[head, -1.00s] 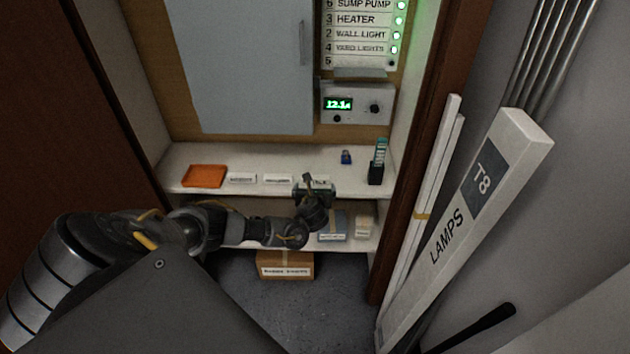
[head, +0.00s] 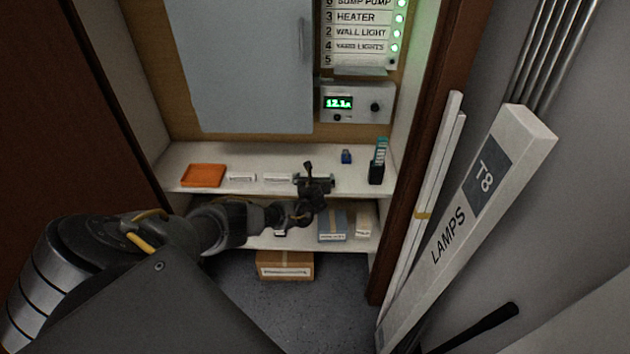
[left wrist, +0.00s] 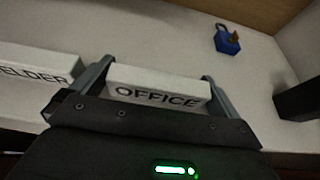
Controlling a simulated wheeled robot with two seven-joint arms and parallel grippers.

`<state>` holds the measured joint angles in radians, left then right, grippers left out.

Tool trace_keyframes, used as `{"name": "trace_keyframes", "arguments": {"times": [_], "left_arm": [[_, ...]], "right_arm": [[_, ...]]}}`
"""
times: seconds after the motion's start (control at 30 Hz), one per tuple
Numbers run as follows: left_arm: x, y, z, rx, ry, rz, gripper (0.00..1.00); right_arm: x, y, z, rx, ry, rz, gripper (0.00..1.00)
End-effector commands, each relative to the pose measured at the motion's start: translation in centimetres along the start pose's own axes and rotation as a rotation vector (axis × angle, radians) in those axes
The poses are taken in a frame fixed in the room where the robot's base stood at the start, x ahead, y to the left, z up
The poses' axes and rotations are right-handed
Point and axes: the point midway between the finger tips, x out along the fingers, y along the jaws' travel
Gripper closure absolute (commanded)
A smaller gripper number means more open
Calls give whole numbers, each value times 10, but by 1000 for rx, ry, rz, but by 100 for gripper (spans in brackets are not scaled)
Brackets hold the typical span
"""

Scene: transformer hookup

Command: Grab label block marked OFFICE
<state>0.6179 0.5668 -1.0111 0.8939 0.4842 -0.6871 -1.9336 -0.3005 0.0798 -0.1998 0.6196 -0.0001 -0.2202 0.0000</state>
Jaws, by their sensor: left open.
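The white label block marked OFFICE (left wrist: 158,88) lies on the upper shelf. In the left wrist view it sits between the two open fingers of my left gripper (left wrist: 155,85), with a finger at each end. In the head view my left gripper (head: 313,182) is at the front edge of the shelf and hides most of that block. Whether the fingers touch the block I cannot tell. My right gripper is not in view.
Another label block ending in ELDER (left wrist: 38,64) lies just left of the left finger. A blue padlock (left wrist: 228,40) sits behind to the right. An orange tray (head: 203,175) stands at the shelf's left, a dark holder (head: 376,172) at its right.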

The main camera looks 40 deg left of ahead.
Motion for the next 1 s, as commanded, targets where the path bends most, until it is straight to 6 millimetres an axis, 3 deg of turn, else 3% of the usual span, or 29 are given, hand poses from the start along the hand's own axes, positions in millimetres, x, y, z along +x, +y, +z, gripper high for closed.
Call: {"name": "trace_keyframes", "arguments": {"times": [0.17,0.4,0.77,1.0], "left_arm": [[0,0,0,0,0,-1,0],[0,0,0,0,0,-1,27],[-3,0,7,-1,-1,-1,27],[-24,1,37,0,-2,-4,27]], "right_arm": [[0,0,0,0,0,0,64],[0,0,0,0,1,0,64],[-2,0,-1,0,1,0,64],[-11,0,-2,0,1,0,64]]}}
